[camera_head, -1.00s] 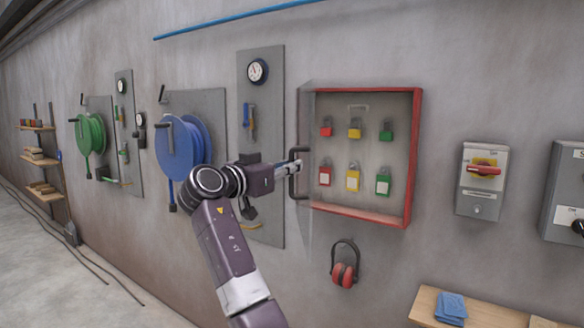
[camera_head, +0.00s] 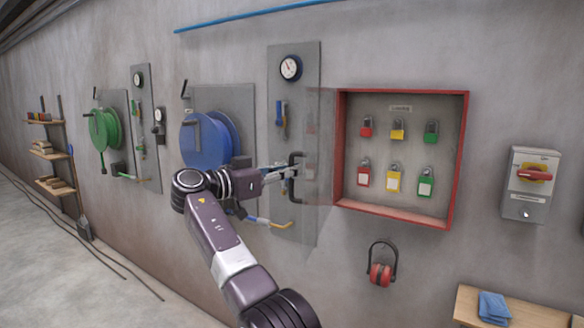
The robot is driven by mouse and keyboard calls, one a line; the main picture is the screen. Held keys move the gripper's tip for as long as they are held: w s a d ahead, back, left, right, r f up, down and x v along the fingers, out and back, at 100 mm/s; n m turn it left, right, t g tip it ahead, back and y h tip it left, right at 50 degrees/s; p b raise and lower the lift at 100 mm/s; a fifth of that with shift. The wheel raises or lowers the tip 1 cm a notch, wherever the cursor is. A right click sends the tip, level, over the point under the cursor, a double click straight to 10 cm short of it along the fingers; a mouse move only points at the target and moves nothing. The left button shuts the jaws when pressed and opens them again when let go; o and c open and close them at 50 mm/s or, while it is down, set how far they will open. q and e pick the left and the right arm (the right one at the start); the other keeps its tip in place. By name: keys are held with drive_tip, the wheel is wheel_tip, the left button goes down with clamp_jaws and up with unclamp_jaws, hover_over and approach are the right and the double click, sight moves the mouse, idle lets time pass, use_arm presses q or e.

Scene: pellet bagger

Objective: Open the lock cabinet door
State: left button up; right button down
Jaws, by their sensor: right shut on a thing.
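The lock cabinet is a shallow red-framed box (camera_head: 404,221) on the wall, with its inside uncovered. Its clear door (camera_head: 320,165) stands swung out past the cabinet's left edge and is hard to see. The door's dark bar handle (camera_head: 296,190) is on the far left edge of the panel. My right gripper (camera_head: 293,170) is shut on the handle, near its upper part. The fingertips are small and partly merge with the handle. Inside hang red, yellow and green padlocks (camera_head: 397,179) in two rows. My left gripper is not in view.
A blue hose reel (camera_head: 208,140) and a grey gauge panel (camera_head: 290,110) are left of the cabinet, behind my arm. Red ear muffs (camera_head: 381,273) hang below it. A switch box (camera_head: 530,184) is to the right, above a wooden shelf (camera_head: 470,310) with a blue cloth.

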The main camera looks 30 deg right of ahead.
drive_tip(key=shift+w+a+f, duration=0.2)
drive_tip(key=shift+w, duration=0.05)
idle(0.3)
drive_tip(key=c, duration=2.4)
unclamp_jaws()
drive_tip(key=o, duration=0.4)
drive_tip(key=shift+a+r, duration=0.2)
drive_tip(key=a, duration=1.2)
drive_tip(key=shift+s, duration=0.4)
